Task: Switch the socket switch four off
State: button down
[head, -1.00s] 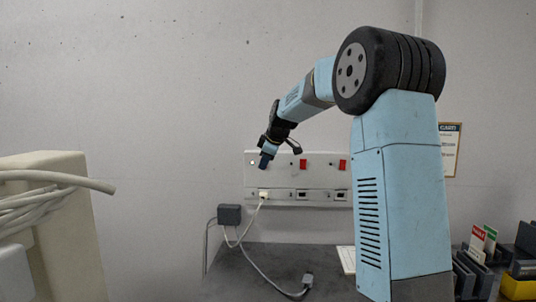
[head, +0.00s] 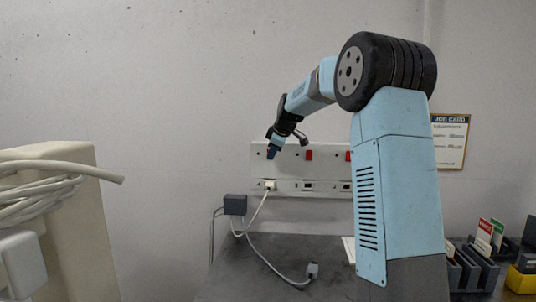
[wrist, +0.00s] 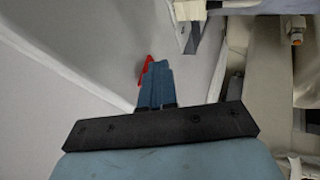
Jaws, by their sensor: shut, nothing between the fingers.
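A pale socket panel (head: 288,188) is fixed to the back wall in the head view. Two red switches show on its upper row, one in the middle (head: 309,154) and one further right (head: 348,156), partly behind my arm. I see no numbers, so I cannot tell which is switch four. My gripper (head: 271,154) is shut and empty, pointing down in front of the panel's upper left part, and hides some of it. In the wrist view my shut fingers (wrist: 157,84) have a red part (wrist: 145,70) just beside their tips; I cannot tell if they touch.
A white plug (head: 269,185) sits in the lower row, its cable running down to the dark bench (head: 262,275). A dark adapter box (head: 235,204) is at the left. A beige cart with coiled cable (head: 50,180) stands left. Card holders (head: 478,262) are at right.

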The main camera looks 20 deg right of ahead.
jog(key=shift+a+r, duration=0.15)
jog(key=shift+r, duration=0.05)
jog(key=shift+r, duration=0.7)
jog(key=s+a+f+v, duration=0.1)
jog(key=s+v, duration=0.1)
jog(key=v, duration=1)
jog(key=shift+a, duration=0.4)
jog(key=shift+s, duration=0.1)
